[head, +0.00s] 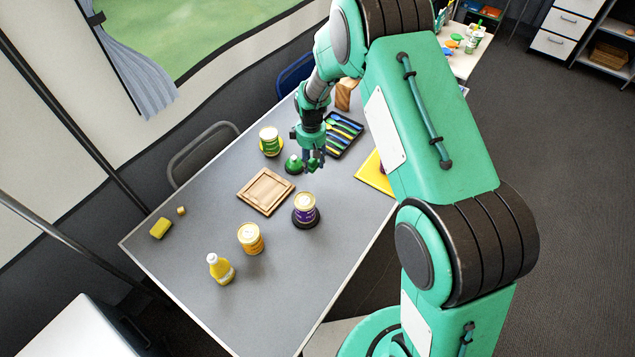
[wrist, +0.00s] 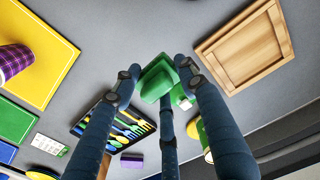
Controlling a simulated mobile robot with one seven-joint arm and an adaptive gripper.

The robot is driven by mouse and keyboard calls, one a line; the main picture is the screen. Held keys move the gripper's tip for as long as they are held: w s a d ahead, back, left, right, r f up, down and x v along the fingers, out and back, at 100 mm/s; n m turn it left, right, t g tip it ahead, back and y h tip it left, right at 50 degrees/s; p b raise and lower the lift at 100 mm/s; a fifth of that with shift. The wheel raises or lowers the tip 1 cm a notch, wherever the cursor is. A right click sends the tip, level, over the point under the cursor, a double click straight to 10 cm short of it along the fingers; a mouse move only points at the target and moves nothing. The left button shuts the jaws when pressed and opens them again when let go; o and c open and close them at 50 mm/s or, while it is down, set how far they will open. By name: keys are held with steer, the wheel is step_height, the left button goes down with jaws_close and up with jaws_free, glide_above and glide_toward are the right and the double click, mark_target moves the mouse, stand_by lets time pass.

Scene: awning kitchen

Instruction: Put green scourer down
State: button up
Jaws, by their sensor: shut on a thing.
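The green scourer (wrist: 158,80) shows in the wrist view between the fingertips of my gripper (wrist: 160,85). My gripper is shut on it, with the fingers around its sides. In the head view my gripper (head: 313,160) points down over the grey table (head: 340,235), between the wooden tray and the cutlery tray. Only a little green shows at the fingertips there. I cannot tell whether the scourer touches the table.
A green domed thing (head: 293,165) stands close left of my gripper. Around are a green can (head: 269,138), wooden tray (head: 265,190), cutlery tray (head: 343,135), yellow board (head: 374,173) and purple can (head: 305,205).

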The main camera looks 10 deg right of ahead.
steer(key=shift+d, duration=0.9)
steer(key=shift+f, duration=0.1)
steer(key=b, duration=0.1)
glide_above(317, 182)
steer(key=shift+f, duration=3.05)
steer(key=shift+f, duration=1.9)
steer(key=shift+f+b, duration=0.1)
steer(key=shift+b, duration=0.25)
steer(key=o, duration=0.9)
steer(key=shift+o, duration=0.2)
